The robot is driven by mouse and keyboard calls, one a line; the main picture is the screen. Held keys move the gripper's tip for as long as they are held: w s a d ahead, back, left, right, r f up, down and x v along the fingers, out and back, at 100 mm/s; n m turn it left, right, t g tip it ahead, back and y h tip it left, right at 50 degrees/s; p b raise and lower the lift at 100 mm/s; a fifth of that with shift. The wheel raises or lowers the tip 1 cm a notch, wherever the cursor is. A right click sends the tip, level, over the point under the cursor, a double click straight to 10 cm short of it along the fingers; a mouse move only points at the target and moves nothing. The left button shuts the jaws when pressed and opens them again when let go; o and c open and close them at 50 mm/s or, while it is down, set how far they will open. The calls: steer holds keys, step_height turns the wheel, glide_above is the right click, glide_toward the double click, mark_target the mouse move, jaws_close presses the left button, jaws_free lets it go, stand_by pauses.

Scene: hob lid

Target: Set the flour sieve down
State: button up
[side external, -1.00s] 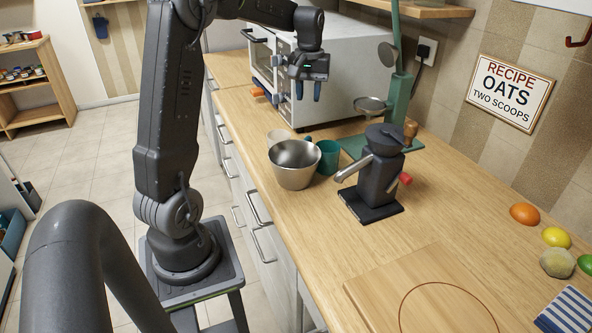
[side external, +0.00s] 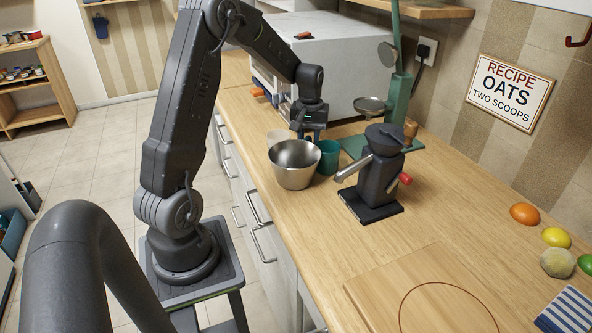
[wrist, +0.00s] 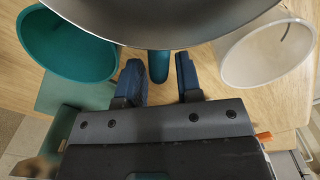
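The flour sieve appears to be the deep silver metal bowl (side external: 292,172) on the counter; I see no mesh. It stands upright between a teal cup (side external: 329,158) and a whitish cup (side external: 277,137). In the wrist view its grey body (wrist: 160,22) fills the top, and a short blue handle (wrist: 158,66) points toward me. My gripper (side external: 309,137) is low behind the bowl. In the wrist view my gripper (wrist: 158,72) is open, its two dark blue fingers on either side of the handle with gaps visible.
A dark hand-cranked mill (side external: 378,180) stands right of the bowl. Behind it is a green stand with a metal pan (side external: 372,105). A white oven (side external: 340,60) stands at the back. A wooden board (side external: 425,290) and fruit lie nearer; the counter between is clear.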

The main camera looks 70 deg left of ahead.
steer(key=shift+f, duration=0.3)
steer(key=shift+c, duration=0.4)
jaws_close()
steer(key=shift+r, duration=0.1)
